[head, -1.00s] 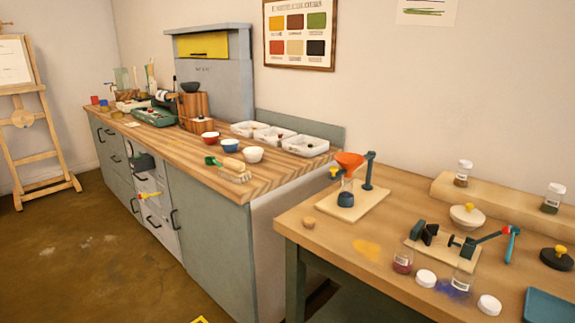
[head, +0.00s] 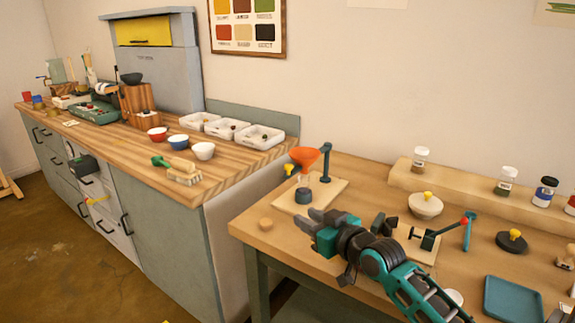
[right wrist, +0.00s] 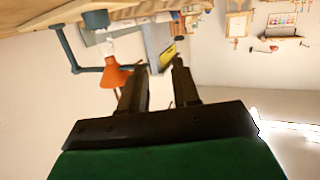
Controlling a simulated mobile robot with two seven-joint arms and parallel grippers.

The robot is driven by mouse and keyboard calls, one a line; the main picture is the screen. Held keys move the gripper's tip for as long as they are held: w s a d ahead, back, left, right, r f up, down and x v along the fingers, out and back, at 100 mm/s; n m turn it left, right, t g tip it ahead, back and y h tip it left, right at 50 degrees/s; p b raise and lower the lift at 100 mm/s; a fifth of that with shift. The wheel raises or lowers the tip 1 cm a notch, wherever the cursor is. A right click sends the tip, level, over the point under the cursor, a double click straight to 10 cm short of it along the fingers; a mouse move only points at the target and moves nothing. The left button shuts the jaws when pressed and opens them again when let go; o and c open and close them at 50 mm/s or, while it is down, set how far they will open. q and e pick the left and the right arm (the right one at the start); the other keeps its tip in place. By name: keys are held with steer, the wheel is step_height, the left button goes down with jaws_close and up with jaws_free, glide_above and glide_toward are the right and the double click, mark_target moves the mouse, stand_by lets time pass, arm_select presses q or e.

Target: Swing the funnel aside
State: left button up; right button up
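The orange funnel (head: 305,157) sits on a blue swing arm from a post (head: 325,163) on a small wooden base (head: 325,192). A yellow knob (head: 289,170) sticks out at its left. A dark blue cup (head: 303,195) stands beneath it, with a clear glass part between them. My right gripper (head: 308,226) is in front of the stand, lower in the picture, open and apart from the funnel. In the right wrist view, which is upside down, the funnel (right wrist: 115,75) is beside the left finger and my open gripper (right wrist: 160,80) is empty. My left gripper is out of view.
A white bowl (head: 425,205), a lever device (head: 428,240) and a teal tray (head: 512,299) are to the right. Jars stand on a raised wooden shelf (head: 460,194). The worktop with bowls is at left.

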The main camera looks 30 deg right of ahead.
steer(key=m+t, duration=0.1)
steer(key=t, duration=0.1)
glide_toward(291, 168)
steer(key=shift+h, duration=0.4)
steer(key=w, duration=0.7)
steer(key=w+b, duration=0.1)
steer(key=w, duration=0.3)
steer(key=shift+a, duration=0.3)
steer(key=shift+c, duration=0.3)
jaws_close()
